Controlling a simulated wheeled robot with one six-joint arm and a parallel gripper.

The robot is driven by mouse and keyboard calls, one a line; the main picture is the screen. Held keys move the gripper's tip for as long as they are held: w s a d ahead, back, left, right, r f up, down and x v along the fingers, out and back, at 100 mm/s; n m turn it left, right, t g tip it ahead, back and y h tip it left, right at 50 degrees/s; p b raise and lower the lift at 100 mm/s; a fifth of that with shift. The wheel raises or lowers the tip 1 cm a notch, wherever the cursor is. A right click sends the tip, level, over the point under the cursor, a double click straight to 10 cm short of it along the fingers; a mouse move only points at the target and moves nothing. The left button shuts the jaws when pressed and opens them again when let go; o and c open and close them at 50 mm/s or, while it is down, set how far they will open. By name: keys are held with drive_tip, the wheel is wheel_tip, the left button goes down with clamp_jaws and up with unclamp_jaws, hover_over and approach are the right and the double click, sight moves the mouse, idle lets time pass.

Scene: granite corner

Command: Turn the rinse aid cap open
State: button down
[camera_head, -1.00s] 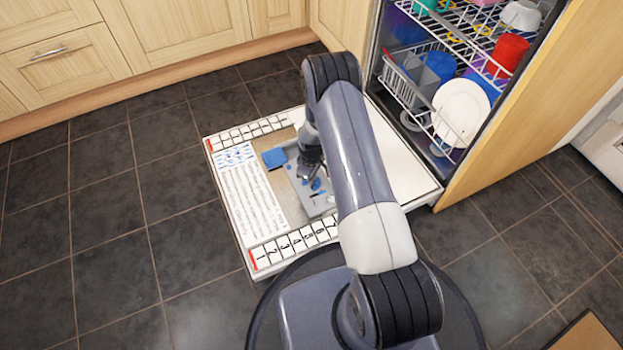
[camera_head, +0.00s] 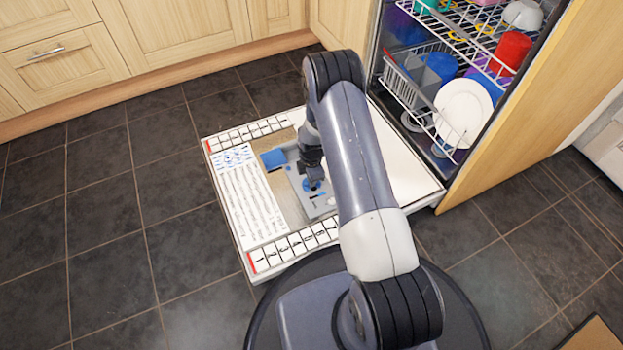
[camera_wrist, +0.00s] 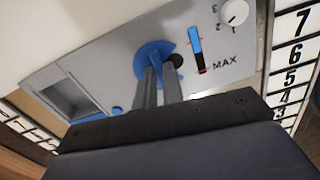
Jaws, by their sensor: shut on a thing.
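The blue rinse aid cap (camera_wrist: 151,53) sits in the grey dispenser panel (camera_wrist: 105,55). In the head view only part of the cap (camera_head: 312,186) shows below my gripper. My gripper (camera_wrist: 158,72) reaches down to the cap, and its two fingers are close together, shut on the cap. The exact contact is hidden between the fingers. A dark round spot (camera_wrist: 178,60) shows just right of the cap. The panel (camera_head: 322,208) also shows in the head view, set in the lowered dishwasher door.
Beside the cap are a blue-and-black level window (camera_wrist: 196,48) marked MAX and a white numbered dial (camera_wrist: 235,12). An empty detergent compartment (camera_wrist: 75,97) lies left, and its blue lid (camera_head: 273,158) stands open. Loaded racks (camera_head: 440,90) stand behind the door.

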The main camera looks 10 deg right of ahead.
drive_tip(key=shift+n, duration=0.6)
drive_tip(key=c, duration=1.5)
unclamp_jaws()
drive_tip(key=shift+r, duration=0.1)
wheel_tip(320, 180, up, 11)
drive_tip(key=p, duration=0.4)
drive_tip(key=shift+f+p, duration=0.2)
drive_tip(key=shift+p, duration=0.1)
wheel_tip(320, 180, down, 11)
drive_tip(key=b, duration=0.5)
drive_tip(key=shift+r, duration=0.1)
